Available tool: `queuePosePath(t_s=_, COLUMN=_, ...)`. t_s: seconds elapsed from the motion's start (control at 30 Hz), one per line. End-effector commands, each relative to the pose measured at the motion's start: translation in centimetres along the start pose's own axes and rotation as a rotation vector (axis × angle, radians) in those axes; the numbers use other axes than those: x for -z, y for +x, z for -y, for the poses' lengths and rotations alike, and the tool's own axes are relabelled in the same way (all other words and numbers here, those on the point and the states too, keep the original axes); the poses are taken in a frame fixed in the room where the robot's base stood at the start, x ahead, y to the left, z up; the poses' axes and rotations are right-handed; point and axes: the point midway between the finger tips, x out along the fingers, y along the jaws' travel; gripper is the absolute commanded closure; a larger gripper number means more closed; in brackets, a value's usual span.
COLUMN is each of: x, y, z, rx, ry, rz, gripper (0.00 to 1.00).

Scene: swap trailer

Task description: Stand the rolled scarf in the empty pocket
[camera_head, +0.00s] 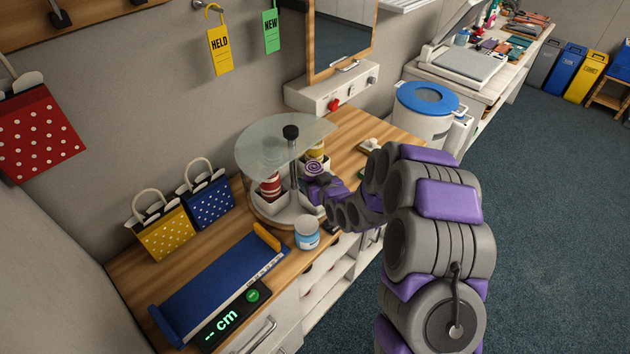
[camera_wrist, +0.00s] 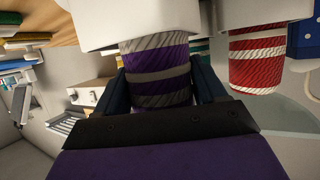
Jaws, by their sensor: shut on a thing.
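The rolled scarf, purple with grey bands (camera_wrist: 158,75), is between my gripper's two dark fingers (camera_wrist: 160,95) in the wrist view. Its far end meets the white pocket wall (camera_wrist: 105,28) and is hidden there; I cannot tell how deep it sits. In the head view the purple roll (camera_head: 314,168) stands roughly upright in the round stand (camera_head: 262,222), under a clear glass disc (camera_head: 265,150), with my gripper (camera_head: 318,182) at its right. A red-and-white roll (camera_head: 270,187) fills a pocket to the left; it also shows in the wrist view (camera_wrist: 257,60).
A white jar with a blue label (camera_head: 307,235) stands just in front of the stand. A blue measuring tray (camera_head: 220,280) lies front left. Yellow (camera_head: 163,232) and blue (camera_head: 208,200) dotted bags stand by the wall. The stand's dark post (camera_head: 292,155) rises beside the purple roll.

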Motion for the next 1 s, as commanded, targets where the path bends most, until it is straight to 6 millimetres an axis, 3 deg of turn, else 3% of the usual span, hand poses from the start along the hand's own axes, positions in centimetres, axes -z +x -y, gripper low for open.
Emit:
queuePosePath(t_s=0.03, x=0.1, y=-0.1, z=-0.1, rx=-0.001, ry=0.001, rz=-0.001, gripper=0.62)
queuePosePath(t_s=0.07, x=0.0, y=-0.1, z=-0.1, rx=-0.001, ry=0.001, rz=-0.001, gripper=0.29)
queuePosePath(t_s=0.33, x=0.0, y=-0.2, z=-0.5, rx=-0.001, ry=0.004, rz=-0.002, gripper=0.04)
queuePosePath(t_s=0.67, x=0.1, y=-0.4, z=-0.2, rx=-0.001, ry=0.002, rz=-0.001, gripper=0.04)
queuePosePath(t_s=0.83, x=0.2, y=-2.4, z=-0.2, rx=-0.002, ry=0.003, rz=-0.001, gripper=0.04)
queuePosePath(t_s=1.0, x=0.2, y=-5.6, z=-0.4, rx=-0.002, ry=0.003, rz=0.0, gripper=0.04)
